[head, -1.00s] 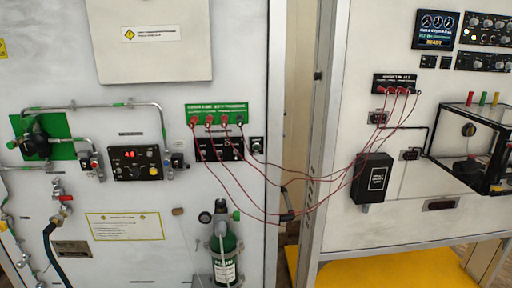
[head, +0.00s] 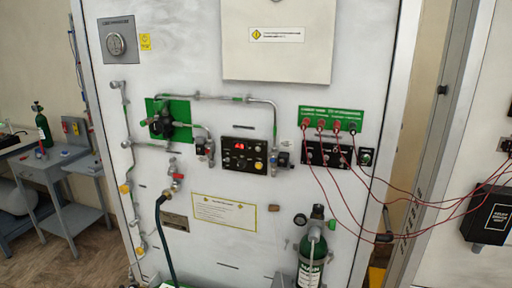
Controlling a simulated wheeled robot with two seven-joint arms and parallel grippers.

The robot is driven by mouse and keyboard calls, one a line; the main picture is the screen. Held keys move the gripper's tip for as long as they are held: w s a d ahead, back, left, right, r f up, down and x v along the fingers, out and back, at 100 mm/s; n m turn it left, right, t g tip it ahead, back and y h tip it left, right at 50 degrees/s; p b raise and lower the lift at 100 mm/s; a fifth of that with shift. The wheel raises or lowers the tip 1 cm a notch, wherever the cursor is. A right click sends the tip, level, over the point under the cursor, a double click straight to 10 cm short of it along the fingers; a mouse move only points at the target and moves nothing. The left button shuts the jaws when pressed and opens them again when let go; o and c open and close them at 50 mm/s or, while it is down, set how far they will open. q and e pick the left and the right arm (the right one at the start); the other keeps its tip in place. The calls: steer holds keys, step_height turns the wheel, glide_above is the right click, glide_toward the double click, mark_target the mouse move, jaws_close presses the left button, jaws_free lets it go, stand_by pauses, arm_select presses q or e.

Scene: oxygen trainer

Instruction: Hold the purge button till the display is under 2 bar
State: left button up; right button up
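A black control panel (head: 243,155) is fixed to the white trainer board. Its small display (head: 239,146) is lit with red digits, too small to read surely. A round yellow button (head: 258,166) sits at the panel's lower right; its label is too small to read, so I cannot tell if it is the purge button. Nothing touches the panel. Neither of my grippers is in view.
Pipes and a regulator on a green plate (head: 166,119) surround the panel. A green cylinder (head: 312,253) stands below right. Red cables hang from a green socket panel (head: 330,112).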

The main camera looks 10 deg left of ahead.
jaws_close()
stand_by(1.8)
